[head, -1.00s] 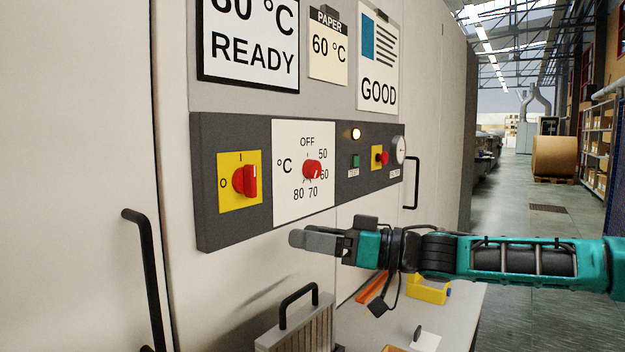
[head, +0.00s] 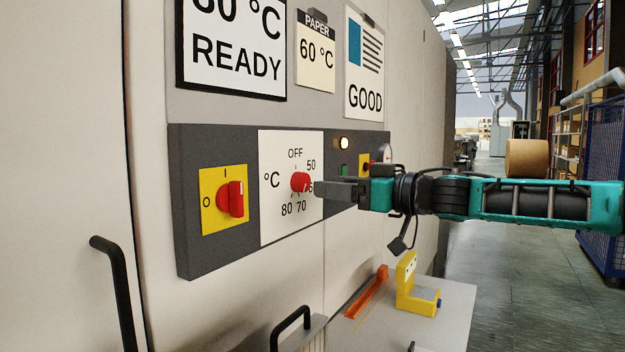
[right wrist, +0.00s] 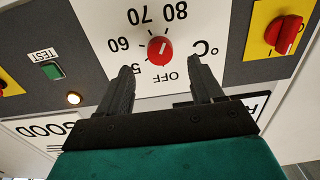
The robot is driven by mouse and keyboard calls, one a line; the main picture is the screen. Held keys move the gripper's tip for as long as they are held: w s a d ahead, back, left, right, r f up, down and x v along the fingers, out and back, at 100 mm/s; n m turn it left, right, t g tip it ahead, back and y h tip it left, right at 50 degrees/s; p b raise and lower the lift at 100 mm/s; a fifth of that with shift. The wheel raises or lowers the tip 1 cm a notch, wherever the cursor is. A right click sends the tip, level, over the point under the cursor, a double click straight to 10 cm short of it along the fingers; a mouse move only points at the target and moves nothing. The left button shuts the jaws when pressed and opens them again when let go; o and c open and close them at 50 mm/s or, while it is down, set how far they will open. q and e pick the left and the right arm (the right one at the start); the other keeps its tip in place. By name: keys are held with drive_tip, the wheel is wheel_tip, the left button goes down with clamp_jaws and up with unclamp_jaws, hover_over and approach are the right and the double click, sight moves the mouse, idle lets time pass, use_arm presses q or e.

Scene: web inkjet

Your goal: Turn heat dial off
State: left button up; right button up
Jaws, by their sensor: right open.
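The heat dial (head: 300,182) is a round red knob on a white scale plate (head: 275,222) marked OFF, 50, 60, 70, 80 and °C. I cannot tell its exact setting. My right gripper (head: 322,190) is just right of the dial in the head view, its finger hiding part of the 60 mark. In the right wrist view, the dial (right wrist: 160,50) shows upside down, ahead of and between the two spread fingers (right wrist: 161,68). The gripper is open and holds nothing. My left gripper is not in view.
A red rotary switch (head: 232,198) on a yellow plate is left of the dial. A lit lamp (head: 344,143), a green TEST button (right wrist: 52,71) and a gauge are on the other side. Below stands a table (head: 450,310) with a yellow holder (head: 412,290). A black handle (head: 115,280) juts out at left.

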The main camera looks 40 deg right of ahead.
sight(306, 184)
drive_tip(key=p+x, duration=0.2)
drive_tip(key=x, duration=0.2)
drive_tip(key=shift+w+a+r+p, duration=0.15)
drive_tip(key=shift+w+p, duration=0.1)
drive_tip(key=shift+p, duration=0.15)
drive_tip(key=shift+w+p, duration=0.4)
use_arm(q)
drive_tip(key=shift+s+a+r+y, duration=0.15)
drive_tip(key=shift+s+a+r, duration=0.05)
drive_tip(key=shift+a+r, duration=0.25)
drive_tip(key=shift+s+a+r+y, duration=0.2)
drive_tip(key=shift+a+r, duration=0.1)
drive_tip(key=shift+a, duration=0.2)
use_arm(e)
drive_tip(key=shift+w, duration=0.15)
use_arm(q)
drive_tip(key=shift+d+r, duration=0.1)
use_arm(e)
drive_tip(key=shift+a, duration=0.1)
drive_tip(key=c, duration=1)
